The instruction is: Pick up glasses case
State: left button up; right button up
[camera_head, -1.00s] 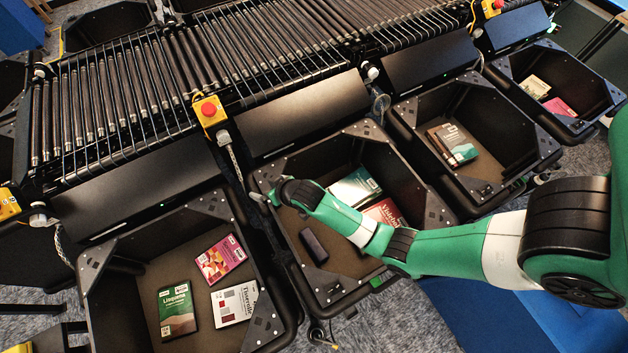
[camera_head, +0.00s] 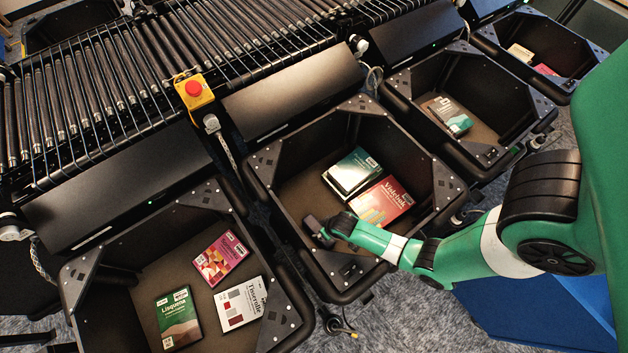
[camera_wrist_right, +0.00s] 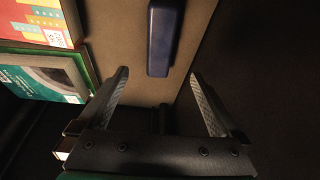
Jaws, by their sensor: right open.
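The dark glasses case (camera_head: 312,224) lies in the middle bin (camera_head: 262,178), close to its left wall. The right wrist view shows the blue-black case (camera_wrist_right: 165,38) lying on the bin floor, partly cut off by the top edge. My right gripper (camera_wrist_right: 159,74) is open and empty, its two fingers pointing towards the case. The case is beyond the fingertips and not between them. In the head view, my right gripper (camera_head: 327,231) is down inside the bin and hides part of the case. My left gripper is not in view.
A teal book (camera_head: 352,172) and a red book (camera_head: 382,203) lie in the same bin, right of the case. The bin walls stand close around my gripper. The left bin (camera_head: 75,285) holds several books. A roller conveyor (camera_head: 120,85) runs behind.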

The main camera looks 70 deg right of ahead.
jog(key=b+x, duration=0.3)
jog(key=x, duration=0.3)
jog(key=shift+d+f, duration=0.15)
jog(key=b+x, duration=0.1)
jog(key=x, duration=0.1)
jog(key=b+x, duration=0.2)
jog(key=shift+s+a+f, duration=0.2)
jog(key=shift+w+d+f+b, duration=0.1)
jog(key=shift+w+f+b, duration=0.1)
jog(key=shift+f+b, duration=0.2)
jog(key=c, duration=1.5)
notch_tip(320, 180, up, 9)
jog(key=p, duration=0.6)
jog(key=shift+r, duration=0.25)
jog(key=shift+c, duration=0.2)
notch_tip(320, 180, up, 21)
jog(key=p, duration=2.1)
jog(key=shift+r, duration=0.25)
